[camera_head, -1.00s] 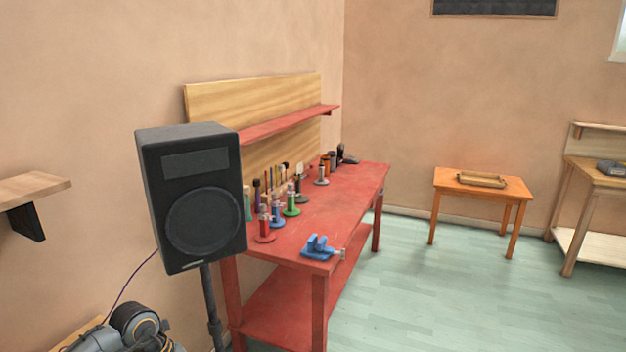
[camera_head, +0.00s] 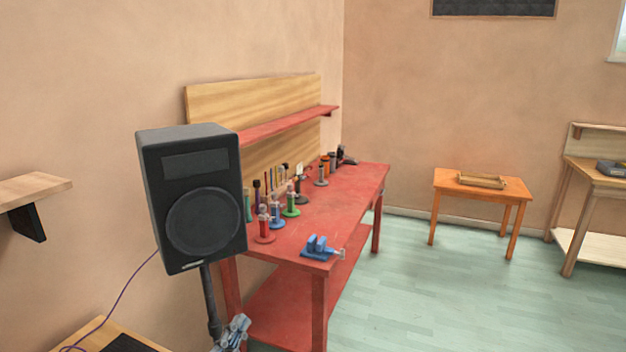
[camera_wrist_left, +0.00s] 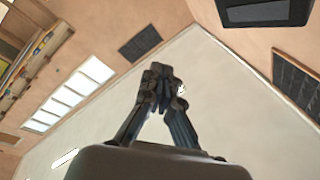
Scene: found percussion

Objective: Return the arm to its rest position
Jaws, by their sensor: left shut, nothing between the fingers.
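My left gripper (camera_head: 233,332) shows at the bottom edge of the head view, in front of the foot of the speaker stand. Only its end part is in the picture. In the left wrist view its fingers (camera_wrist_left: 160,88) meet at the tips, with nothing seen between them. That view looks up at the pale ceiling and upper walls, so the gripper points upward. My right gripper is in neither view.
A black speaker (camera_head: 195,200) on a stand is close to the gripper. A red workbench (camera_head: 340,215) with a blue vise (camera_head: 320,247) and several small tools stands behind. An orange table (camera_head: 500,189) is farther right. Open floor (camera_head: 420,300) lies between.

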